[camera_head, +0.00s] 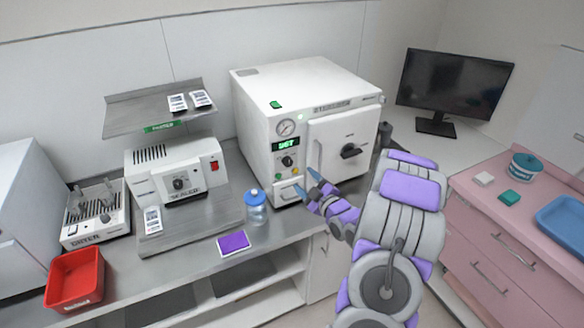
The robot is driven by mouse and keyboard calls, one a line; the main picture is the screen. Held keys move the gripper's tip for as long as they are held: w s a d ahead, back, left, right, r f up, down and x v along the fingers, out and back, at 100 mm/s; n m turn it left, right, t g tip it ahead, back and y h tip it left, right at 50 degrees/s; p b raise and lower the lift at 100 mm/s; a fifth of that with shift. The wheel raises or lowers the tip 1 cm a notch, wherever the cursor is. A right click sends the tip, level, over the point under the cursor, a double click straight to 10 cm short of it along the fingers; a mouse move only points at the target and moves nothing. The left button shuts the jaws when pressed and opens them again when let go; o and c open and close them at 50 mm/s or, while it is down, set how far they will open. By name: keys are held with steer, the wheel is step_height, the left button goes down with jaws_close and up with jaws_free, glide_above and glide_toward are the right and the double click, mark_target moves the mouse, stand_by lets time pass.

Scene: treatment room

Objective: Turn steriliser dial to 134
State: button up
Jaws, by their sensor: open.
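The steriliser (335,91) is a white box on the counter with a door on its right and a control panel on its left. Its dial (287,161) is a small dark knob below a green-lit display (286,146). The dial's numbers are too small to read. My gripper (305,183) has blue fingertips that are apart and empty. It is in front of the steriliser's lower panel, below and right of the dial. Whether a fingertip touches the panel cannot be told. My arm comes in from the lower right.
A bottle with a blue cap (256,207) and a purple pad (233,243) are on the counter left of my gripper. The sealer (178,172) stands further left. A pink cabinet (500,235) is at the right.

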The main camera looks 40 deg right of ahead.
mark_target(289, 165)
steer(key=w, duration=0.3)
steer(key=w+d, duration=0.1)
steer(key=w, duration=0.5)
steer(key=shift+d, duration=0.15)
steer(key=shift+c, duration=0.2)
steer(key=c, duration=1)
steer(key=shift+s, duration=0.1)
steer(key=shift+m, duration=0.3)
steer(key=m+p, duration=0.2)
steer(key=m, duration=0.2)
steer(key=shift+m+p, duration=0.3)
steer(key=shift+p, duration=0.1)
steer(key=m+p, duration=0.1)
steer(key=m, duration=0.1)
steer(key=m+p, duration=0.1)
steer(key=m, duration=0.2)
steer(key=shift+f+t+h, duration=0.2)
steer(key=shift+t+h, duration=0.1)
steer(key=shift+t, duration=0.1)
